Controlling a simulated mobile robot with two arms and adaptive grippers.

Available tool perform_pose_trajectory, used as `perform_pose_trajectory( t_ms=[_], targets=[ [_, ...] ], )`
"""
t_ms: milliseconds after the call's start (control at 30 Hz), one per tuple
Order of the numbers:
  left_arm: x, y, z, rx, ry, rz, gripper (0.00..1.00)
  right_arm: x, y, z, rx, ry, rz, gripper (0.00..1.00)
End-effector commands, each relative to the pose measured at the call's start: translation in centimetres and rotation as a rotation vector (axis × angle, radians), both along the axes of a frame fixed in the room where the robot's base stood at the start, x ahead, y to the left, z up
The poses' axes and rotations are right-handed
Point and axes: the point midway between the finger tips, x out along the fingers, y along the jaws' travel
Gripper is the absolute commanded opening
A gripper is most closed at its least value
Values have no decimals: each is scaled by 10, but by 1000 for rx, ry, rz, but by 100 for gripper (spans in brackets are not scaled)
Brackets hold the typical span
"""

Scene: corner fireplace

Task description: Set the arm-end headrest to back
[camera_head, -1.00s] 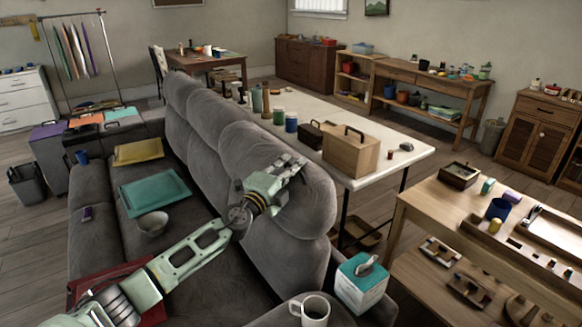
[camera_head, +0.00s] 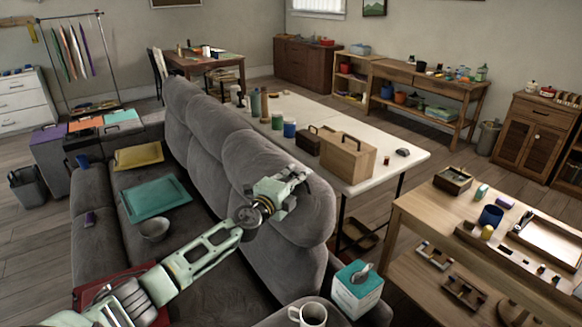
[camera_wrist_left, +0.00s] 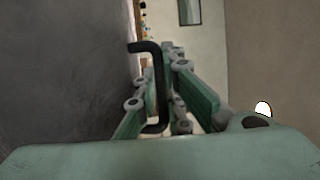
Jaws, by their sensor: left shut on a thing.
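The grey sofa (camera_head: 255,250) has a row of padded headrests along its back. The arm-end headrest (camera_head: 313,225) is the nearest, at the right end. My left gripper (camera_head: 292,188) is against this headrest near its upper part, with the arm reaching up from the lower left. In the left wrist view a black bent handle (camera_wrist_left: 157,85) stands between the fingers, beside a dark grey padded surface (camera_wrist_left: 65,70). My left gripper (camera_wrist_left: 163,95) is shut on this handle. Where the handle is fixed is hidden. My right gripper is not in view.
A white table (camera_head: 395,172) with a wooden box (camera_head: 347,157) stands behind the sofa. A white mug (camera_head: 311,315) and a tissue box (camera_head: 357,290) are near the sofa's arm. A teal tray (camera_head: 155,198) and a bowl (camera_head: 154,229) lie on the seat.

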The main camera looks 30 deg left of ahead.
Motion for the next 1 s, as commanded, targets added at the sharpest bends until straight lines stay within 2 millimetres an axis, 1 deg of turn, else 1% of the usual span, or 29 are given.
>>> perform_pose_trajectory(
  t_ms=[33,400,500,667,1000],
  targets=[
    [5,-3,8,-4,20,0,0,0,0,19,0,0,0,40],
    [42,-20,3,52,162,-3,0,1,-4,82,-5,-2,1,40],
    [51,-24,-2,69,199,-3,0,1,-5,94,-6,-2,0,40],
    [58,-28,-8,87,233,-6,0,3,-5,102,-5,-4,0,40],
    [60,-29,-10,91,237,-8,0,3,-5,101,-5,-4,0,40]
  ],
)
